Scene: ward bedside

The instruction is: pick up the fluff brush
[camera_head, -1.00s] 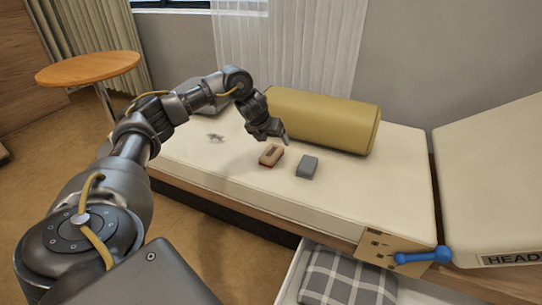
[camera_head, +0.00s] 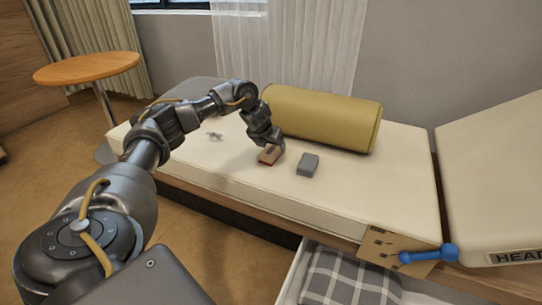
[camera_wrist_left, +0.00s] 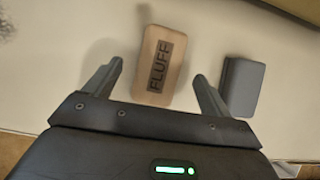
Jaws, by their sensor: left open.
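The fluff brush (camera_head: 268,157) is a small wooden block with a reddish lower edge, lying on the cream mattress. In the left wrist view the brush (camera_wrist_left: 160,62) shows its top, marked FLUFF, between the two fingers. My left gripper (camera_head: 272,146) is right above the brush in the head view and partly covers it. In the left wrist view the left gripper (camera_wrist_left: 158,84) is open, with gaps between the brush and both fingers. My right gripper is not in view.
A grey block (camera_head: 308,164) lies just right of the brush; it also shows in the left wrist view (camera_wrist_left: 241,87). A yellow bolster (camera_head: 325,118) lies behind. A blue dumbbell-shaped thing (camera_head: 428,255) is at the bed's front edge, above an open drawer with a checked cloth (camera_head: 350,279).

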